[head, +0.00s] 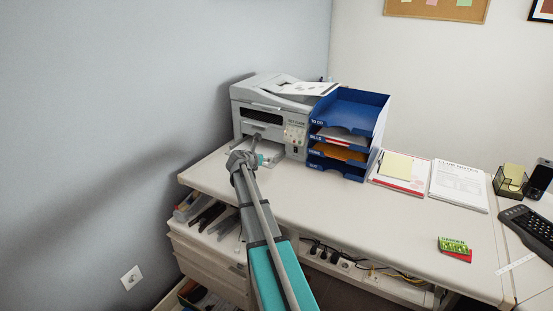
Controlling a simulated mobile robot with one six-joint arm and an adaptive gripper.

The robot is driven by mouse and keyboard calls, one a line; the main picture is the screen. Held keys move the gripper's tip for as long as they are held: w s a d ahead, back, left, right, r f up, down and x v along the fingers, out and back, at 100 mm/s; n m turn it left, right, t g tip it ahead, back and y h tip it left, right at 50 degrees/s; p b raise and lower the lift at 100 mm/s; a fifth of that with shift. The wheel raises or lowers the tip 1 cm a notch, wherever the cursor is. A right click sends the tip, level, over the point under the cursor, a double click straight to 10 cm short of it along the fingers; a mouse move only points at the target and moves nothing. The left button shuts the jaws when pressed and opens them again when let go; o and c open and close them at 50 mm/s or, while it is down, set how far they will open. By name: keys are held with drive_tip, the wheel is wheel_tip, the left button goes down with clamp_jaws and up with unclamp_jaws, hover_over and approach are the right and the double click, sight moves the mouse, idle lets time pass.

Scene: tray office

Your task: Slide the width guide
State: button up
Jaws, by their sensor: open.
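A grey-white printer (270,103) stands at the back left of the desk. Its paper tray (268,153) sticks out at the front, low on its left side. My gripper (256,149) is open at the front of the printer, over or beside the tray. From this view I cannot tell whether it touches anything. The width guide cannot be made out; it is too small or hidden behind my gripper and wrist.
A blue stacked letter tray (348,128) stands right beside the printer. Papers (459,186) and a red-edged pad (400,174) lie further right. An open drawer (208,215) is below the desk's left end. The desk's front middle (340,215) is clear.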

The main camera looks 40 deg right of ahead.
sight(275, 156)
drive_tip(key=b+x, duration=0.3)
drive_tip(key=x, duration=0.7)
drive_tip(key=shift+w+d+f+b, duration=0.1)
drive_tip(key=shift+w+d+b, duration=0.05)
drive_tip(key=shift+b, duration=0.15)
clamp_jaws()
